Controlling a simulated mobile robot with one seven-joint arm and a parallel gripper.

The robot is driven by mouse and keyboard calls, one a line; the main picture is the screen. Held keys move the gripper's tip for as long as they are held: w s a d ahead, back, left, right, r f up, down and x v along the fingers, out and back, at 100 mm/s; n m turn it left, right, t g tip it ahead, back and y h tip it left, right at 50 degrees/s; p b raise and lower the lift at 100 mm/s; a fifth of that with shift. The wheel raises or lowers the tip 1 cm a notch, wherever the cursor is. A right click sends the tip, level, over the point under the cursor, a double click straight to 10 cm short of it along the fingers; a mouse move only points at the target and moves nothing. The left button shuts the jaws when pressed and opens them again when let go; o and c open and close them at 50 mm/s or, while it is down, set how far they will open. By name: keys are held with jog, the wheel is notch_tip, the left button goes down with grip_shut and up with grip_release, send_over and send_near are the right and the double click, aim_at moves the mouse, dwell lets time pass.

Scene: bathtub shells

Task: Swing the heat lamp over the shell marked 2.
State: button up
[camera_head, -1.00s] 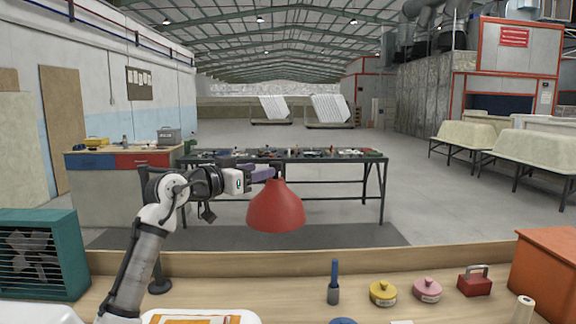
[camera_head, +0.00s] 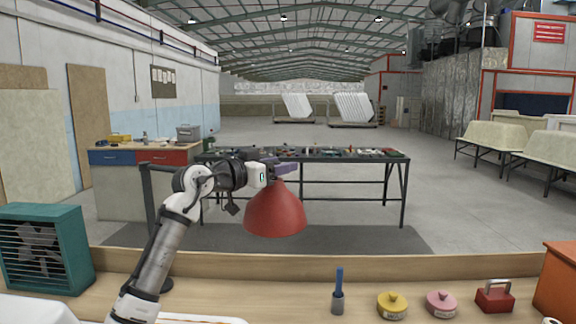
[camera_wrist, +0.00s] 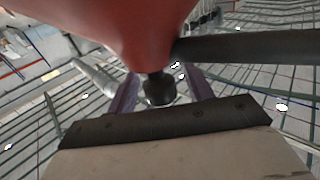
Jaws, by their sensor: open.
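The heat lamp has a red cone shade (camera_head: 275,212), seen left of the middle in the head view, hanging above the workbench. A dark post (camera_head: 150,200) stands behind my arm on the left and seems to belong to the lamp. My gripper (camera_head: 287,166) is open at the top of the shade. In the wrist view the red shade (camera_wrist: 115,25) fills the top, and its dark neck (camera_wrist: 158,88) shows between my two purple fingers, with space on both sides. A dark bar (camera_wrist: 250,47) runs off to the right. Pale bathtub shells (camera_head: 492,138) stand far right; I can read no number 2.
A teal fan heater (camera_head: 45,248) stands at the left on the wooden bench (camera_head: 250,295). A blue-handled brush (camera_head: 338,290), a yellow tin (camera_head: 392,304), a pink tin (camera_head: 441,303) and a red box (camera_head: 495,297) line the right front. A tool table (camera_head: 330,155) stands beyond.

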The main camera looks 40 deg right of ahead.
jog(key=shift+d, duration=0.45)
grip_shut()
